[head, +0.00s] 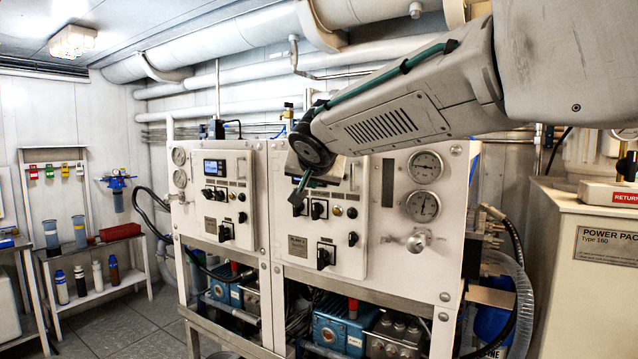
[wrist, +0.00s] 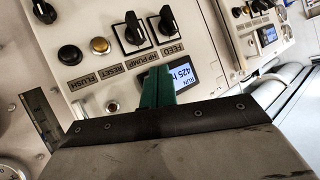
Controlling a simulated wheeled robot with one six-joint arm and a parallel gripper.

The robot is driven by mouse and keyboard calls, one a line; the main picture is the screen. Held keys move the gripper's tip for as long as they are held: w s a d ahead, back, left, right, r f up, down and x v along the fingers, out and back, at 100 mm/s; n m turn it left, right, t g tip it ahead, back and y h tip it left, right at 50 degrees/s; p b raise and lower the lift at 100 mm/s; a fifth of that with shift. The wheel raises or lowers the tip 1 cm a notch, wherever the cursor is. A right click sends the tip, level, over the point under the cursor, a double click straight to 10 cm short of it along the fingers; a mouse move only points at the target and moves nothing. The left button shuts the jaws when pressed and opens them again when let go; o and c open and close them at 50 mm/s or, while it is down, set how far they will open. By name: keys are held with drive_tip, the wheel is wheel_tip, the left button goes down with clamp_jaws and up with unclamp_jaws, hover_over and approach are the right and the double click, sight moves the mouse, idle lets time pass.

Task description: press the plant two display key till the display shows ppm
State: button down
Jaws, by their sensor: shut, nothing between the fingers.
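The near right-hand plant panel (head: 345,255) carries switches and buttons; my wrist hides its display in the head view. In the head view the gripper (head: 299,196) is in front of the panel's upper left. I cannot tell whether it touches. I cannot make out the display key.
The left plant panel (head: 240,225) has its own lit display (head: 214,167). Near the gripper are rotary switches (wrist: 133,35), an amber button (wrist: 100,45) and a black button (wrist: 70,55). Gauges (head: 422,207) sit to the right. The power pack (head: 590,240) stands at far right.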

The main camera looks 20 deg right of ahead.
drive_tip(key=shift+d, duration=0.1)
idle(0.7)
drive_tip(key=shift+w+d, duration=0.2)
drive_tip(key=shift+w+d, duration=0.25)
drive_tip(key=shift+d, duration=0.05)
idle(0.7)
drive_tip(key=shift+s+a, duration=0.1)
idle(0.3)
drive_tip(key=shift+s+a, duration=0.4)
drive_tip(key=shift+a, duration=0.1)
drive_tip(key=s+a, duration=0.1)
drive_tip(key=a, duration=0.1)
drive_tip(key=s+a, duration=0.2)
idle(0.4)
idle(0.7)
